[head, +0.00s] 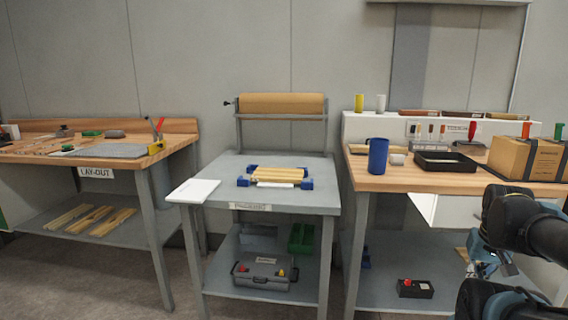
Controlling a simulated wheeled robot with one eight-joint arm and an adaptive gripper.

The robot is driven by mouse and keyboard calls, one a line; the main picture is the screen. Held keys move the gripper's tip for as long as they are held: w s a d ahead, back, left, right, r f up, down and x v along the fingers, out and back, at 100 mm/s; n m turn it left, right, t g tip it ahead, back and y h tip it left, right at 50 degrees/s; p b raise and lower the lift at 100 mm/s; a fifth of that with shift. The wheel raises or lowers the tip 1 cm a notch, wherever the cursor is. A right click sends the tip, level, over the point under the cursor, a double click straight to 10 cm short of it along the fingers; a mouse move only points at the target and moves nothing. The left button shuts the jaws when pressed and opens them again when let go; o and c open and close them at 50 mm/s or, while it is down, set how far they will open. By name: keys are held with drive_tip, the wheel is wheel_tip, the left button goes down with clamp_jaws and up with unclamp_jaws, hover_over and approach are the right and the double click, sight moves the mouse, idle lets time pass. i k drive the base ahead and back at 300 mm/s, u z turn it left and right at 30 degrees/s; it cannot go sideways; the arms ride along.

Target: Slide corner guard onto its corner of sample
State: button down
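The sample (279,174) looks like a small stack of pale wooden strips lying on the grey middle table. Small blue corner guards (307,184) show at its corners, with another at the front left (243,181) and more at the back. At this size I cannot tell which guards are fitted on and which only lie beside the sample. A white strip (275,185) lies along its front. My gripper (482,268) is low at the right, in front of the right bench and far from the sample. Its fingers are too small and partly covered to read.
A white board (193,190) overhangs the middle table's left edge. A brown paper roll (282,103) stands behind. The right bench holds a blue cup (377,156), a black tray (446,162) and a cardboard box (525,158). The middle table's front is mostly clear.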

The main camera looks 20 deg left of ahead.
sight(250, 168)
drive_tip(key=z, duration=1.7)
drive_tip(key=k, duration=1.4)
drive_tip(key=u, duration=2.35)
drive_tip(key=i, duration=0.95)
drive_tip(key=u, duration=0.05)
